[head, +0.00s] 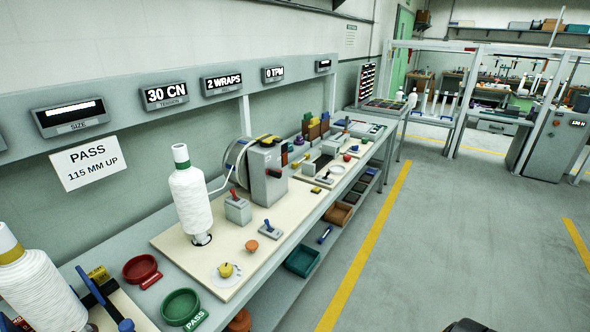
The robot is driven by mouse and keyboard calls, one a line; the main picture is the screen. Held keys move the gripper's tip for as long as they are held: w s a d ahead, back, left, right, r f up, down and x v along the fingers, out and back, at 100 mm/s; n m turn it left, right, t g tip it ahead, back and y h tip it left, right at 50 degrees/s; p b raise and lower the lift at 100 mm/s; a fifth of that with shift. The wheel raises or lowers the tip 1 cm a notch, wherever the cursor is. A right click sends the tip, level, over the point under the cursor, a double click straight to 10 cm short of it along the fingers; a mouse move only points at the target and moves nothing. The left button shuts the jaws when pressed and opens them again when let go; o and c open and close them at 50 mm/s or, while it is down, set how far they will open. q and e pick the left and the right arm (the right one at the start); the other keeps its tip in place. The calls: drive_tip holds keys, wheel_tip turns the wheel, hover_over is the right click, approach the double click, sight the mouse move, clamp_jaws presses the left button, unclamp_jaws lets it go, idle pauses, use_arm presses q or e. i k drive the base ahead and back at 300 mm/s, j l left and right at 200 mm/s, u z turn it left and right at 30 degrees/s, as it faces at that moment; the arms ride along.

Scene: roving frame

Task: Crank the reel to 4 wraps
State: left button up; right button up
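The reel (231,157) is a pale wheel on the left side of a grey box-shaped housing (265,178) on the workbench. Its crank handle cannot be made out clearly. A cone of white yarn (191,205) stands upright in front of it, and a pale strand runs toward the reel. The wall display (222,83) reads 2 WRAPS. Neither gripper can be made out; only a dark shape, perhaps a part of me, shows at the bottom edge.
A small grey box with a red lever (238,209) stands beside the housing. A red dish (141,268) and a green PASS dish (181,306) sit at the near left. Another display (165,95) reads 30 CN. The floor (430,220) right of the bench is clear.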

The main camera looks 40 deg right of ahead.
sight(273, 172)
drive_tip(key=z, duration=1.05)
